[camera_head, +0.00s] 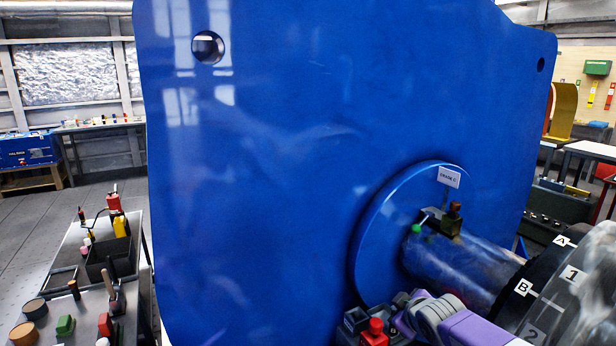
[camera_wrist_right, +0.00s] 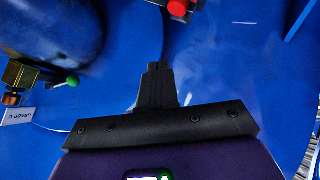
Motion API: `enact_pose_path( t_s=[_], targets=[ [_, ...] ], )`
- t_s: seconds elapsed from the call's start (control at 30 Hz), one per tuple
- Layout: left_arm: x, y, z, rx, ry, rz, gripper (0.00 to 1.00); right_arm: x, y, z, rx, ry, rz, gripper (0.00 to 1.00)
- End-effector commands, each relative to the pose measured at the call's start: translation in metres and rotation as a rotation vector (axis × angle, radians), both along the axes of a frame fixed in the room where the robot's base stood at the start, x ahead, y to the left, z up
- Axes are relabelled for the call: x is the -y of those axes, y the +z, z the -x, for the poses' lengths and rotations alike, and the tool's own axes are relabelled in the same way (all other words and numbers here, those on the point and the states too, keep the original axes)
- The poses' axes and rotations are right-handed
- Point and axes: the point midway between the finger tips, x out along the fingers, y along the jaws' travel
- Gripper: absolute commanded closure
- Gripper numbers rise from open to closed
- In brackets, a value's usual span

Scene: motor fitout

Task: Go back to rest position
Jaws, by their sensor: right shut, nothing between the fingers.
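My right gripper (camera_wrist_right: 157,72) is shut and empty in the wrist view, its dark fingers together in front of a blue surface. In the head view, my purple and grey right arm comes in at the bottom right, below the shaft (camera_head: 455,265); its fingertips cannot be made out clearly there. My left gripper is not in view.
A large blue motor plate (camera_head: 290,150) fills the middle. A brass fitting with a green knob (camera_head: 416,229) sits on the shaft beside a "GRADE C" tag (camera_head: 450,178). A red-knobbed fitting (camera_head: 375,333) is close to my right arm. A tool cart (camera_head: 85,320) stands left.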

Motion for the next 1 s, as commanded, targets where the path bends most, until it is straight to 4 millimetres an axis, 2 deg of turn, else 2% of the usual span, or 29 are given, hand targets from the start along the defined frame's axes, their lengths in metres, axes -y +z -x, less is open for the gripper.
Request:
enact_pose_path(
  t_s=[0.03, 0.17, 0.2, 0.27, 0.3, 0.37, 0.4, 0.47, 0.5, 0.6, 0.73, 0.83, 1.0],
  targets=[
    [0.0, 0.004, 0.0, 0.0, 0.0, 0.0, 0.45, -0.009, -0.029, 0.002, -0.053, 0.0, -0.039, 1.0],
    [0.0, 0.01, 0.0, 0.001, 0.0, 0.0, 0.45, -0.035, -0.111, 0.021, -0.204, -0.036, -0.183, 1.0],
    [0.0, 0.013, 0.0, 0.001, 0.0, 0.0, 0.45, -0.044, -0.14, 0.031, -0.259, -0.058, -0.235, 1.0],
    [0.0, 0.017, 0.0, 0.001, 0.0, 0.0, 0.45, -0.056, -0.18, 0.051, -0.343, -0.101, -0.312, 1.0],
    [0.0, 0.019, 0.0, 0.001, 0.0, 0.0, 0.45, -0.064, -0.206, 0.066, -0.399, -0.138, -0.363, 1.0],
    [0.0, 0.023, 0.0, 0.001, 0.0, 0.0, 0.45, -0.075, -0.242, 0.093, -0.486, -0.201, -0.437, 1.0],
    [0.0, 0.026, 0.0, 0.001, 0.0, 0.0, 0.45, -0.082, -0.264, 0.113, -0.542, -0.249, -0.483, 1.0],
    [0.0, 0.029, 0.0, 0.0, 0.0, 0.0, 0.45, -0.091, -0.295, 0.146, -0.628, -0.332, -0.545, 1.0],
    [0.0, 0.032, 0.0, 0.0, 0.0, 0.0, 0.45, -0.096, -0.312, 0.17, -0.683, -0.391, -0.581, 1.0],
    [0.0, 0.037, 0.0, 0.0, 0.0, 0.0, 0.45, -0.107, -0.344, 0.225, -0.801, -0.538, -0.648, 1.0],
    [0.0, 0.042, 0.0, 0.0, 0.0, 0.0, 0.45, -0.115, -0.364, 0.279, -0.903, -0.689, -0.689, 1.0],
    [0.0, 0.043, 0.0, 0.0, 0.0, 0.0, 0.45, -0.117, -0.371, 0.303, -0.945, -0.758, -0.699, 1.0],
    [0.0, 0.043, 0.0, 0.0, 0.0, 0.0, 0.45, -0.118, -0.373, 0.31, -0.955, -0.781, -0.703, 1.0]
  ],
)
